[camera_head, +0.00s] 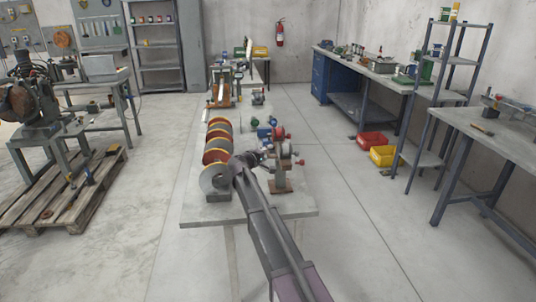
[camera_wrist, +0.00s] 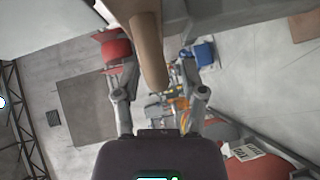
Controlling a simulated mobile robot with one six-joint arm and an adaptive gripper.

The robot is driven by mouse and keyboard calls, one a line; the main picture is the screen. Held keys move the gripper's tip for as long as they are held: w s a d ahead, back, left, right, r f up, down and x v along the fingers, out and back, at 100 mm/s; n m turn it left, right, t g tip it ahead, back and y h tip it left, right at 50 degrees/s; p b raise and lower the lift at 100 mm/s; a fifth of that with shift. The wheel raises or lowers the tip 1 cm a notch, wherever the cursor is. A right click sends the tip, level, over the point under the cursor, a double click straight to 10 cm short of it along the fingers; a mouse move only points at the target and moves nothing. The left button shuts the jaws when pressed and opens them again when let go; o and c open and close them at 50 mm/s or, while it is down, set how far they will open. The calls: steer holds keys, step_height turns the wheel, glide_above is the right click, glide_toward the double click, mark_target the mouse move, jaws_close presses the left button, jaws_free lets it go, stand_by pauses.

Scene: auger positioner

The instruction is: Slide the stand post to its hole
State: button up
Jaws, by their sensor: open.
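A small stand (camera_head: 281,168) with an upright post and a brown base is on the long grey table, right of my gripper (camera_head: 262,157). Red knobs sit near its top. In the wrist view a tan rounded rod (camera_wrist: 149,55) reaches down from the top edge between the spread fingers of my gripper (camera_wrist: 160,60). The fingers look apart from it, and I cannot tell for sure that it is the stand's post. The post's hole cannot be made out in either view.
Several upright discs (camera_head: 216,154) stand in a row left of my gripper on the grey table (camera_head: 300,208). Small blue parts (camera_head: 264,132) lie behind. Red (camera_head: 372,140) and yellow (camera_head: 384,156) bins are on the floor at right. The floor between is clear.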

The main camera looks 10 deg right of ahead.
jaws_close()
step_height(320, 180, up, 5)
steer(key=p, duration=0.5)
steer(key=shift+w+r, duration=0.1)
steer(key=shift+w, duration=0.05)
stand_by(0.4)
jaws_free()
steer(key=shift+f, duration=0.25)
